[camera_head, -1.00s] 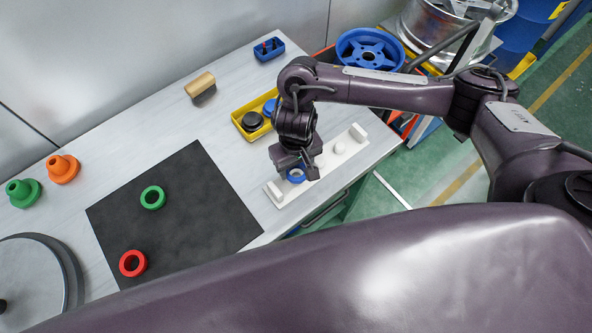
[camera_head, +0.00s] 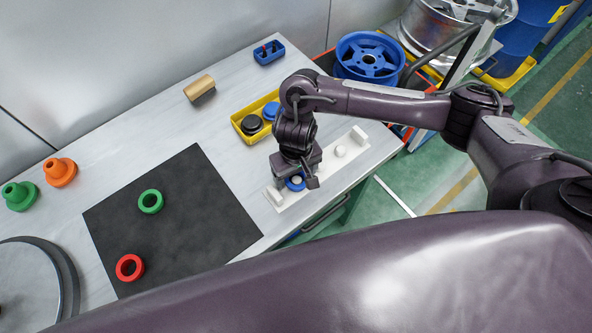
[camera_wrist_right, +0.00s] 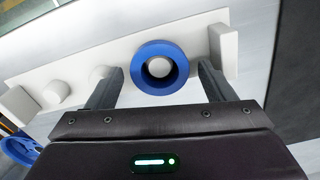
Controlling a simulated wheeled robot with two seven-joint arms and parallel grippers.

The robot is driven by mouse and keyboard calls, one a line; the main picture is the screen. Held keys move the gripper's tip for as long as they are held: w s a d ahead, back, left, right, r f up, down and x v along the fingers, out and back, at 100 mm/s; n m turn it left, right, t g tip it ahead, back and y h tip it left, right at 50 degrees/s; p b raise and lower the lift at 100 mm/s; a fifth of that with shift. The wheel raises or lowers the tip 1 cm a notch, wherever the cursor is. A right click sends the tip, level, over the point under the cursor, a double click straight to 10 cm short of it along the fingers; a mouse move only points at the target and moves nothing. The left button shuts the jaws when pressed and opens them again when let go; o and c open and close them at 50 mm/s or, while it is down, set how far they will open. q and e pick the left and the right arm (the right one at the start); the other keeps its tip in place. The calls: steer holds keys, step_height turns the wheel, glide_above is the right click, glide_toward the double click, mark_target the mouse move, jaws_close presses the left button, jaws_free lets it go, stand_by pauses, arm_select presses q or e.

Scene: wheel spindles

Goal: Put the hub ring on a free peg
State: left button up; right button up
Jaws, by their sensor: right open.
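The blue hub ring (camera_head: 291,188) is at the near-left end of the white peg rack (camera_head: 283,200). In the right wrist view the ring (camera_wrist_right: 160,88) surrounds a white peg (camera_wrist_right: 160,67), whose top shows in its hole. I cannot tell whether it rests fully on the rack. My right gripper (camera_head: 300,182) is just above it; in the wrist view my right gripper (camera_wrist_right: 160,76) has its fingers spread on both sides of the ring, with gaps. Two other pegs are bare: the middle peg (camera_wrist_right: 101,75) and the far peg (camera_head: 340,151). My left gripper is not in view.
A black mat (camera_head: 190,220) holds a green ring (camera_head: 150,211) and a red ring (camera_head: 120,268). A yellow tray (camera_head: 240,125), a wooden-backed brush (camera_head: 199,86) and a small blue holder (camera_head: 269,58) are behind. Flanged orange (camera_head: 60,172) and green (camera_head: 20,196) pieces stand at left.

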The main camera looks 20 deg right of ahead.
step_height(320, 180, up, 12)
steer(key=p, duration=0.4)
steer(key=shift+r, duration=0.15)
stand_by(0.4)
